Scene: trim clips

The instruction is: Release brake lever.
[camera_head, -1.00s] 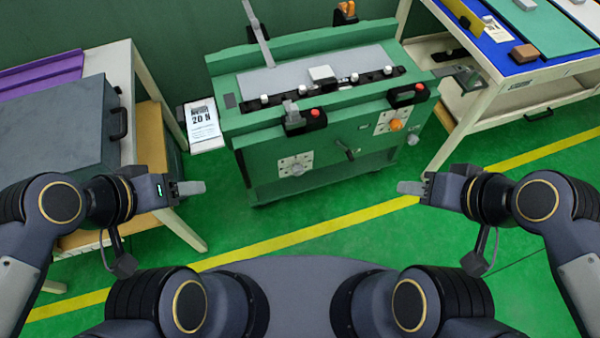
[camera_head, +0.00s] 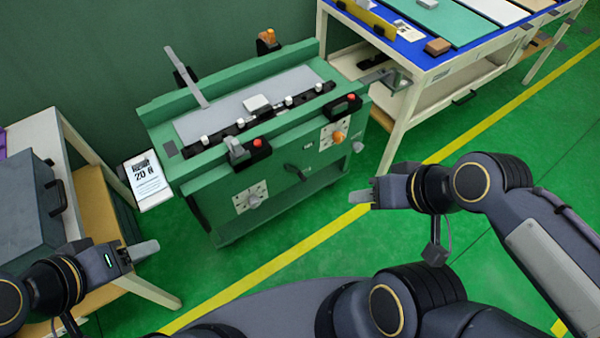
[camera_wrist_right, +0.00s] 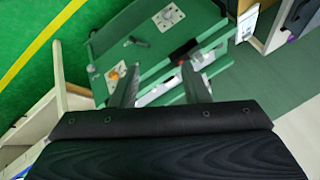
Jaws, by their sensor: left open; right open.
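A green machine (camera_head: 275,160) stands in front of me and carries several handles; which one is the brake lever is not marked. A long grey lever (camera_head: 187,78) rises tilted from its back left edge. My left gripper (camera_head: 146,250) is open and empty, low left of the machine. My right gripper (camera_head: 358,197) is open and empty, in front of the machine; its fingers (camera_wrist_right: 160,85) also show in the right wrist view.
A dark case (camera_head: 25,215) lies on a table at the left, beside a white label stand (camera_head: 147,180). A white-framed workbench (camera_head: 400,120) with a blue top adjoins the machine on the right. A yellow line (camera_head: 300,245) crosses the free green floor before me.

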